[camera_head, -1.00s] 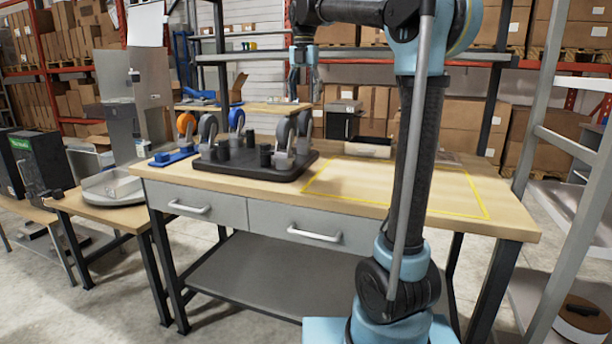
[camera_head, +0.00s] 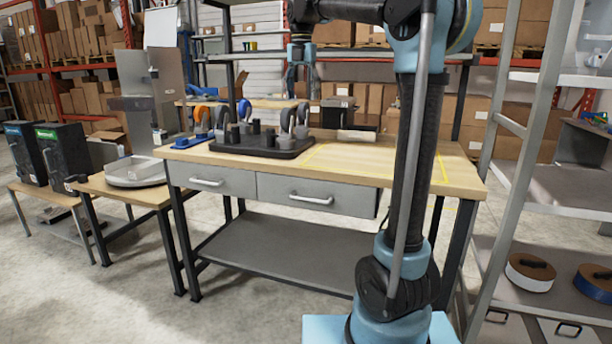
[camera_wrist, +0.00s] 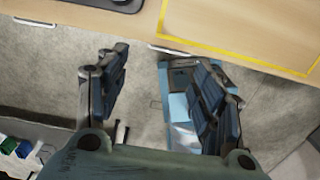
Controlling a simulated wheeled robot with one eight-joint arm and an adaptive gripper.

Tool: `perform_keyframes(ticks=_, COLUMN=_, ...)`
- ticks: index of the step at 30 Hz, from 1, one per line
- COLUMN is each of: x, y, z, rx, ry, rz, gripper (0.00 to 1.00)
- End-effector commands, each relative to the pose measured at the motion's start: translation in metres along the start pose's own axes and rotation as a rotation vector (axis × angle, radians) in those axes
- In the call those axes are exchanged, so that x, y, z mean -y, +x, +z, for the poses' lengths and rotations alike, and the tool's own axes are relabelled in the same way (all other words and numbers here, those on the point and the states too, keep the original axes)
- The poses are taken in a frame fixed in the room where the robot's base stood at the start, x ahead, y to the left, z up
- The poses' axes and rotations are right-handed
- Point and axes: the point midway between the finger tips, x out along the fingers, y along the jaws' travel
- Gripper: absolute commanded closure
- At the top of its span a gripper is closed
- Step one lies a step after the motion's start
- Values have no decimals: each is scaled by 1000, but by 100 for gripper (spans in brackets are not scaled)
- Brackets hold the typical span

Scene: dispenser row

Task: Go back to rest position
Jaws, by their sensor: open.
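My gripper (camera_wrist: 160,95) is open and empty in the wrist view, its two fingers apart over the concrete floor in front of the workbench. In the head view my arm is raised and folded, with its end (camera_head: 302,58) hanging in front of the back shelving. The wooden workbench (camera_head: 400,165) stands ahead, with a yellow-outlined area at its right. A black tray (camera_head: 275,145) with wheel-like casters stands on the left half of the bench top.
A side table (camera_head: 125,190) with a round scale-like device and a low bench with dark bins (camera_head: 68,155) stand at left. A grey metal rack (camera_head: 560,200) stands close at right, with round containers on its lower shelf. Open floor (camera_head: 130,310) lies at front left.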

Motion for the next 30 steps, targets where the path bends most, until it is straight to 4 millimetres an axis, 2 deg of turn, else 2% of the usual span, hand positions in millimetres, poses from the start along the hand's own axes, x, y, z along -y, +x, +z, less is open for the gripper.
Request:
perform_keyframes(ticks=2, x=0, y=0, z=0, rx=0, ry=0, rz=0, gripper=39)
perform_keyframes(ticks=8, x=20, y=12, z=-5, rx=5, ry=133, rz=6, gripper=39)
perform_keyframes(ticks=17, x=57, y=33, z=-22, rx=16, ry=388, rz=20, gripper=39)
perform_keyframes(ticks=23, x=97, y=64, z=-44, rx=26, ry=677, rz=38, gripper=39)
perform_keyframes(ticks=30, x=154, y=120, z=-83, rx=33, ry=1132, rz=73, gripper=39)
